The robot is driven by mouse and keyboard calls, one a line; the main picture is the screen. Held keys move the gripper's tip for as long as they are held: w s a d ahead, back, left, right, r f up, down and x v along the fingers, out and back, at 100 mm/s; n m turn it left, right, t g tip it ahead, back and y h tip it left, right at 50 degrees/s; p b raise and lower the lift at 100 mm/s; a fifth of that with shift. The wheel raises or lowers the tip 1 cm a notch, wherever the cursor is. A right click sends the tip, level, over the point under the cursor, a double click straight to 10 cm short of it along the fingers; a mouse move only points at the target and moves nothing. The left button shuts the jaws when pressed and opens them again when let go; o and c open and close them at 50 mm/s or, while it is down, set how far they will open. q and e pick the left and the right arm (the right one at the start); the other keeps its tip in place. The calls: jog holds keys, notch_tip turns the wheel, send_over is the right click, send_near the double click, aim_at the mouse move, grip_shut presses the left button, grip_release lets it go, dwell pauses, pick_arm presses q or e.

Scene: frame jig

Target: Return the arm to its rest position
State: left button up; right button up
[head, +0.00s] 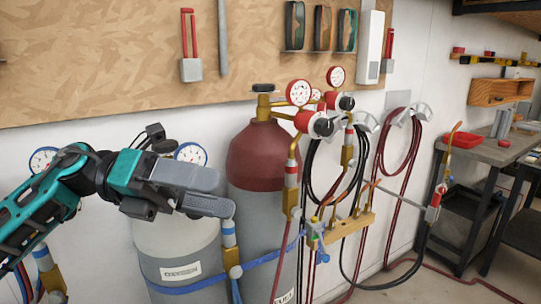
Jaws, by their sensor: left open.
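My left arm, teal and black, comes in from the left edge. Its gripper (224,196) is raised in front of the gas cylinders and points to the right. Its grey fingers show mostly side-on, with nothing visible held in them. The gripper covers part of the grey cylinder (178,252) behind it and some of its fittings. In the picture its tips come close to the left side of the red-topped cylinder (262,155); I cannot tell the distance in depth. My right gripper is not in view.
A blue strap (190,286) runs across the cylinders. Gauges (299,92) and red regulators (318,123) stand on top. Hoses (401,150) hang on the wall near a brass manifold (345,228). A wooden board (110,60) holds tools. A workbench (480,150) stands at right.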

pick_arm(q)
jog(key=w+a+f+n+t+y, duration=0.25)
jog(key=f+n+t, duration=0.8)
jog(key=n, duration=0.55)
jog(key=w+a+f+n+t+y, duration=0.1)
jog(key=w+f+n+t+y, duration=0.2)
jog(key=f+n+t, duration=1.05)
jog(key=s+a+f+n+g+y, duration=0.3)
jog(key=s+f+n, duration=0.4)
jog(key=f, duration=0.3)
jog(key=s+a+f+n+g+y, duration=0.3)
jog(key=s+f+n+g+y, duration=0.3)
jog(key=s+f, duration=0.3)
jog(key=shift+s+f+n+g, duration=0.25)
jog(key=shift+f+n+g, duration=0.3)
jog(key=shift+f, duration=0.25)
